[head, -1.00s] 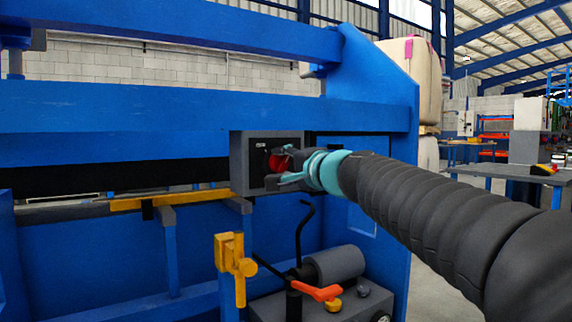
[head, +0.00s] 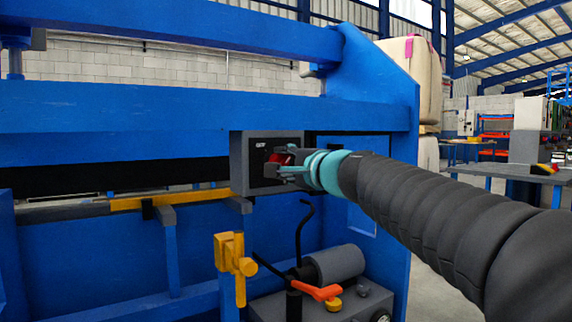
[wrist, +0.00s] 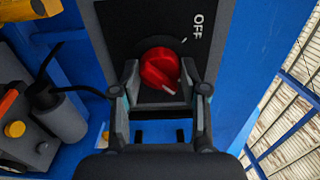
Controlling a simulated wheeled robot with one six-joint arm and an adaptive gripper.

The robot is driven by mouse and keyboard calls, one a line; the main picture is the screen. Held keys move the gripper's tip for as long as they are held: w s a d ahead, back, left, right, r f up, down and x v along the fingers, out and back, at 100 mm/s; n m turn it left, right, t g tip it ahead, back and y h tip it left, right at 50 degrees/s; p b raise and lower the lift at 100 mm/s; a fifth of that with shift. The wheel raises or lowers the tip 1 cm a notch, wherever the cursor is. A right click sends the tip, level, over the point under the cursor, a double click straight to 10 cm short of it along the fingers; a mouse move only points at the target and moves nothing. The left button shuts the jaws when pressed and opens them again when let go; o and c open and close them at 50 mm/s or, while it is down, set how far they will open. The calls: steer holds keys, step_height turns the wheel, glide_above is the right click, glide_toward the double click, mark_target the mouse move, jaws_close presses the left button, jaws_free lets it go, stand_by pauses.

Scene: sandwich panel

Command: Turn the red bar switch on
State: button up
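The red bar switch (wrist: 158,68) is a round red knob on a black panel face (wrist: 118,25). It also shows in the head view (head: 284,158), partly hidden by my gripper. A white line on the knob points to its lower right in the wrist view. The label OFF (wrist: 197,26) and a short white mark are on the panel above right of the knob. My gripper (wrist: 160,76) faces the panel with one finger on each side of the knob. It looks open, with small gaps beside the knob; contact is hard to judge. It also shows in the head view (head: 281,166).
The grey switch box (head: 238,165) is on the blue machine frame (head: 190,108). Below it are a yellow clamp (head: 234,255), a black bent lever (head: 301,232), an orange handle (head: 318,291) and a grey cylinder (head: 340,264). A wall of blue frame lies right of the box.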

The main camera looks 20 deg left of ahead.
steer(key=o, duration=0.4)
steer(key=shift+a+r, duration=0.1)
steer(key=v, duration=1.2)
